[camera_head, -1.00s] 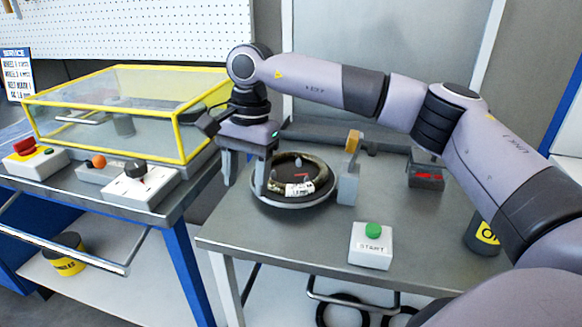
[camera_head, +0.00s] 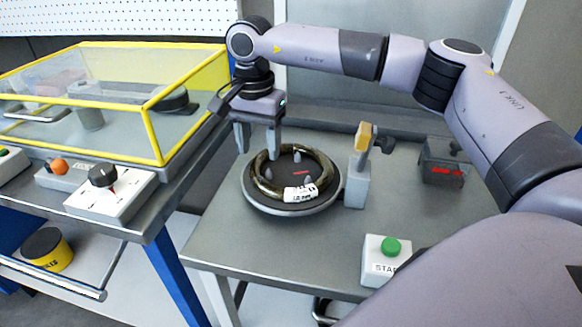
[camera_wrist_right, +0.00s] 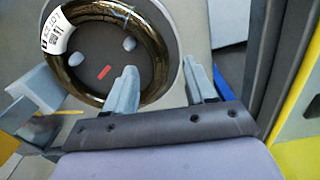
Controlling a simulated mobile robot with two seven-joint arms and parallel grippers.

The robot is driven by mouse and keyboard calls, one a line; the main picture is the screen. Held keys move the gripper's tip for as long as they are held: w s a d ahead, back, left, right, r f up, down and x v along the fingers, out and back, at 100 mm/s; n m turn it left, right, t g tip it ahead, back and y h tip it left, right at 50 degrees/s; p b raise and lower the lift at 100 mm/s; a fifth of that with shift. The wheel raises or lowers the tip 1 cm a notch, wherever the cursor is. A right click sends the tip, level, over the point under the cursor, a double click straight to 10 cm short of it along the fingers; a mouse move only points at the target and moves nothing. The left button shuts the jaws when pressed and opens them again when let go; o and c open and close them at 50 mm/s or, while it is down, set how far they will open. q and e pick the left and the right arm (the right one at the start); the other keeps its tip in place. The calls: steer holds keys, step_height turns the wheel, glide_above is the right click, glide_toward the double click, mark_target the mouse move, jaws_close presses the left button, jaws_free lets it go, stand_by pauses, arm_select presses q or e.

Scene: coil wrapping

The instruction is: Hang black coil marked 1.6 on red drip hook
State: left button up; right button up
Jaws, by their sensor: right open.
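A dark coil (camera_head: 322,166) with a brownish sheen and a white label lies on a round turntable (camera_head: 250,200) with small pegs. The label is too small to read. The coil also shows in the right wrist view (camera_wrist_right: 154,75), its label at upper left. My right gripper (camera_head: 259,154) is open and empty, above and beside the coil's far left rim; in the wrist view its fingers (camera_wrist_right: 160,85) stand near the turntable's edge, one over the coil side and one outside. My left gripper is out of view. No red drip hook is in sight.
A bracket with a yellow top (camera_head: 357,190) stands right of the turntable. A START button box (camera_head: 386,262) is at the front, a box with a red display (camera_head: 442,170) at the right. A yellow-framed clear enclosure (camera_head: 158,130) stands on the left bench.

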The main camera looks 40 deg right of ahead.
step_height(320, 180, down, 2)
steer(key=shift+f, duration=0.15)
jaws_close()
steer(key=shift+r, duration=0.2)
step_height(320, 180, up, 20)
steer(key=p, duration=0.1)
stand_by(0.5)
